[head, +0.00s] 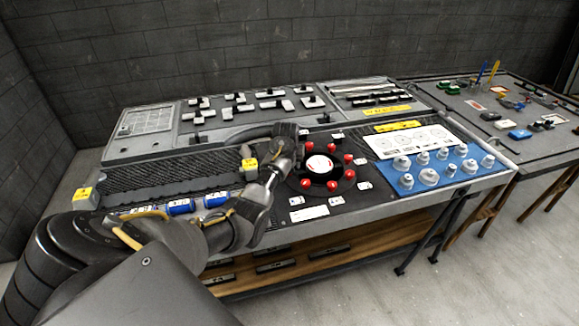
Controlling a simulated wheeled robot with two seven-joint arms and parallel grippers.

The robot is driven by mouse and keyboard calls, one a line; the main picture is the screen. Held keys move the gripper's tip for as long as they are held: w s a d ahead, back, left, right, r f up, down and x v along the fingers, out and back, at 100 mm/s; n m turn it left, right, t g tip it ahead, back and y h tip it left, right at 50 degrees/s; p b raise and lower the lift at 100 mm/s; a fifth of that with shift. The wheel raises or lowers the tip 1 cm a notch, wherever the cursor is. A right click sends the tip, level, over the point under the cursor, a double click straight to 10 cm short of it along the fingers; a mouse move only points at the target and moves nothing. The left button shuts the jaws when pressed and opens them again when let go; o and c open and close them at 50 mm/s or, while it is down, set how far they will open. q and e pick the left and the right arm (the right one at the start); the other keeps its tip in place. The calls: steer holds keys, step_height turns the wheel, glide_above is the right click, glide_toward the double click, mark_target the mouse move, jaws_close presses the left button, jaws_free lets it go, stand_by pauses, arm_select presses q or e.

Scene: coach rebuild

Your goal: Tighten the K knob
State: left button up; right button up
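A round black fixture with a white, red-marked centre (318,164) sits on the bench, ringed by several red knobs (348,158). Small white label cards lie around it; their letters are too small to read, so I cannot tell which knob is K. My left arm reaches in from the left, and my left gripper (290,147) is at the upper-left side of the ring, close to the knobs. The wrist hides that side of the ring. I cannot make out the fingers or whether they touch a knob. My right gripper is not in view.
A blue mat (446,170) with several grey-white knobs lies on the right of the bench (480,183). Blue cylinders (180,206) and yellow blocks (82,194) lie on the left. Grey panels with handles stand behind. A second cluttered table (480,105) is at far right.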

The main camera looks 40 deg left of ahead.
arm_select(q)
steer(key=shift+x, duration=1)
steer(key=shift+w+a+f, duration=0.1)
steer(key=shift+w+f, duration=0.1)
steer(key=shift+f, duration=0.3)
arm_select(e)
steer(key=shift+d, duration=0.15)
arm_select(q)
steer(key=c, duration=0.9)
steer(key=shift+c, duration=0.2)
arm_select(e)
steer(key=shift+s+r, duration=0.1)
